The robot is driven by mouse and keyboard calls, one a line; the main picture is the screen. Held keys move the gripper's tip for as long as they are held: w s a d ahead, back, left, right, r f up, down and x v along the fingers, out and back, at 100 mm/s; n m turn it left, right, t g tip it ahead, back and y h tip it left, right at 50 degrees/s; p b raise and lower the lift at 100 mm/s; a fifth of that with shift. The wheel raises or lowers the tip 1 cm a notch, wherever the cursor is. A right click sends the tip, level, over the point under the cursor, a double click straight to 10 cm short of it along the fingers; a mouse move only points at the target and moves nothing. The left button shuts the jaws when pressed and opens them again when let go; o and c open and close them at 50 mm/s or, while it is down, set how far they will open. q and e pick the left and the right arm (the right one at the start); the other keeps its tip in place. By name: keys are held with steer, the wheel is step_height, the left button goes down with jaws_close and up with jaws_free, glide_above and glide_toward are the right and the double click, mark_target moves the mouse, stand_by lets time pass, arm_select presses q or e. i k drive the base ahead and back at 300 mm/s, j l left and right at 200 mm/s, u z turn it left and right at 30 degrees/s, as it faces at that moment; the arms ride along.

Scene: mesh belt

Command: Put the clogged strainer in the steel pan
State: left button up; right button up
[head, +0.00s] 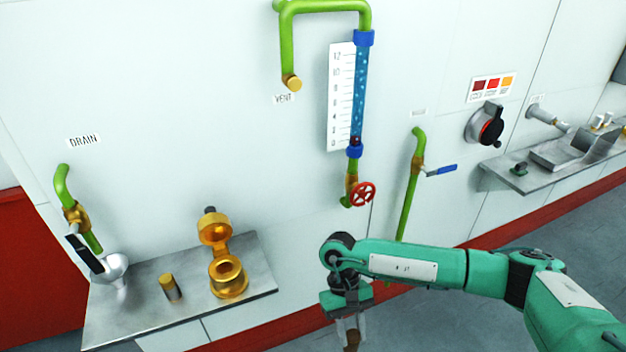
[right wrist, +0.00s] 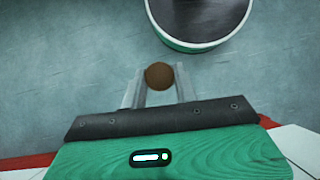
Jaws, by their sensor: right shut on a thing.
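My right gripper (head: 350,333) hangs low in front of the wall, near the bottom edge of the head view. It is shut on a brown, round-ended piece, which I take for the clogged strainer (head: 352,342). In the right wrist view the brown strainer (right wrist: 159,76) sits between the two fingertips (right wrist: 159,88), above the floor. The steel pan (head: 556,157) appears to be the shallow metal tray on the right shelf, far to the right of and behind the gripper. An open brass housing (head: 229,279) stands on the left shelf. My left gripper is not in view.
The left shelf (head: 130,325) also bears a small brass-topped cylinder (head: 170,288) and a pale funnel (head: 113,268). A red handwheel (head: 362,194), a blue-handled valve (head: 440,170) and a black-red knob (head: 491,131) stick out from the wall. A small dark-green object (head: 520,168) lies left of the pan.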

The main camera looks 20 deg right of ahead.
mark_target(556, 158)
steer(key=i+l+z, duration=0.1)
steer(key=z, duration=0.3)
steer(key=i+l+z, duration=0.2)
steer(key=z, duration=0.2)
steer(key=i+l+z, duration=0.15)
steer(key=z, duration=0.25)
steer(key=i+l+z, duration=0.1)
steer(key=z, duration=0.3)
steer(key=i+l+z, duration=0.2)
steer(key=i+z, duration=0.55)
steer(key=i, duration=0.15)
steer(key=i+z, duration=0.7)
steer(key=i, duration=0.4)
steer(key=i+j+z, duration=0.1)
steer(key=i+z, duration=0.15)
steer(key=i, duration=0.5)
steer(key=i+l+u, duration=0.15)
steer(key=i+u, duration=0.2)
steer(key=i+l+u, duration=0.2)
steer(key=i+u, duration=0.15)
steer(key=i+l+u, duration=0.1)
steer(key=u, duration=0.3)
steer(key=l+u, duration=0.1)
steer(key=u, duration=0.3)
steer(key=i+l+u, duration=0.15)
steer(key=u, duration=0.25)
steer(key=l+u, duration=0.15)
steer(key=u, duration=0.25)
